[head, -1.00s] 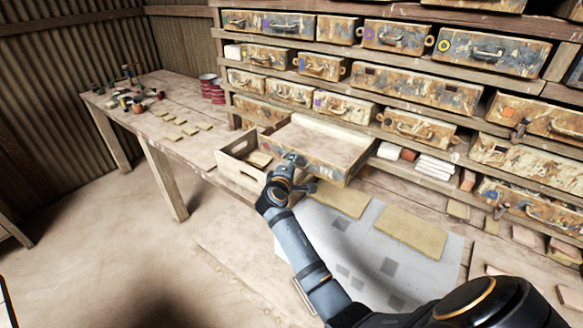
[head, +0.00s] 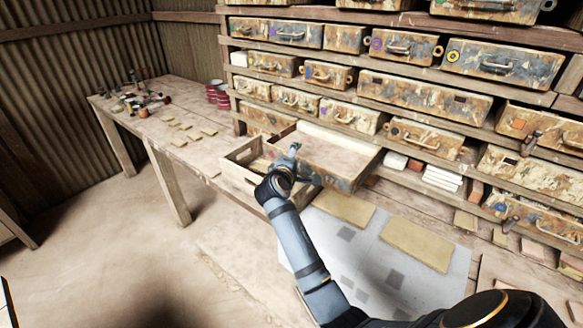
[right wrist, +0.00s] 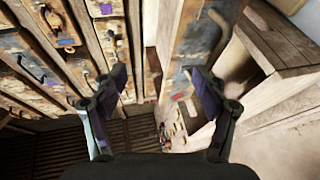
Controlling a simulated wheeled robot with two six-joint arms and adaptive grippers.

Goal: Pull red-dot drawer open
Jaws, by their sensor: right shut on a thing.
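One drawer (head: 330,155) sticks out of the rack over the workbench, with a pale wooden inside that looks empty and a worn painted front. My left gripper is not in view.
A low wooden crate (head: 236,172) stands just left of the drawer. Tan slabs (head: 345,207) lie on a grey sheet (head: 345,240) in front. The rack holds several closed drawers (head: 425,95). Red tins (head: 218,93) and small tiles stand on the bench (head: 150,128) at left.

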